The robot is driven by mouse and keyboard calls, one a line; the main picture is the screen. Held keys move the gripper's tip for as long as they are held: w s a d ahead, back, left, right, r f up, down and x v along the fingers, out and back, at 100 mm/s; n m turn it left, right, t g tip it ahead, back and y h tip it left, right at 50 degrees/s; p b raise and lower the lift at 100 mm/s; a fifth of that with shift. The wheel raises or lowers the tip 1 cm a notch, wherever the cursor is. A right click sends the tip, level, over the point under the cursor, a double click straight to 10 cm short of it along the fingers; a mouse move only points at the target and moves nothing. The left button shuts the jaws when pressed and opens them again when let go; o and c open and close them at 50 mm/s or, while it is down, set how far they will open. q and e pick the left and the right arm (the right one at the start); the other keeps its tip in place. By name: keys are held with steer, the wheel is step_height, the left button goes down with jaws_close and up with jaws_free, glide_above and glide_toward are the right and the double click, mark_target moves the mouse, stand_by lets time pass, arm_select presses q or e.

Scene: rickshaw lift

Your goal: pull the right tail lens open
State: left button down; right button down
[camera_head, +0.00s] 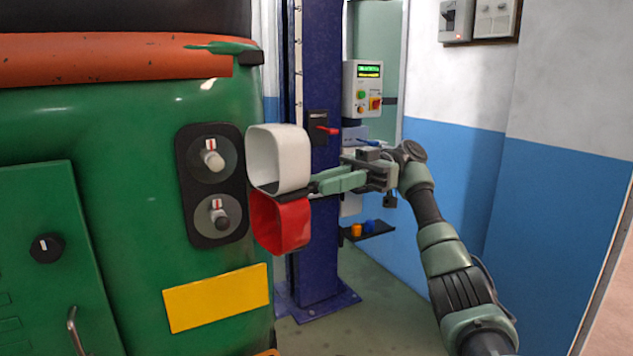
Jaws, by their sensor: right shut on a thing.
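The right tail lens (279,160) has a white upper half and a red lower half. It stands swung out from the black lamp base (212,187) on the green rickshaw's rear corner, so the two bulbs in the base are exposed. My right gripper (318,186) comes in from the right, its fingers shut at the lens's outer edge, near the border between white and red. The fingertips are partly hidden against the lens. My left gripper is not in view.
The green rickshaw body (125,130) fills the left, with a yellow plate (216,297) below the lamp. A blue lift post (318,250) stands close behind the lens. A control box (363,88) and small shelf (370,231) are farther back.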

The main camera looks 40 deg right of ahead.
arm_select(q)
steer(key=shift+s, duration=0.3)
arm_select(e)
steer(key=shift+a+f, duration=0.1)
steer(key=shift+f, duration=0.05)
steer(key=c, duration=1.3)
jaws_free()
arm_select(q)
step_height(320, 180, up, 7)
steer(key=p, duration=0.7)
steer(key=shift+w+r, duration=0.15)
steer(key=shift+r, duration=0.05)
arm_select(e)
step_height(320, 180, up, 20)
steer(key=shift+r, duration=0.1)
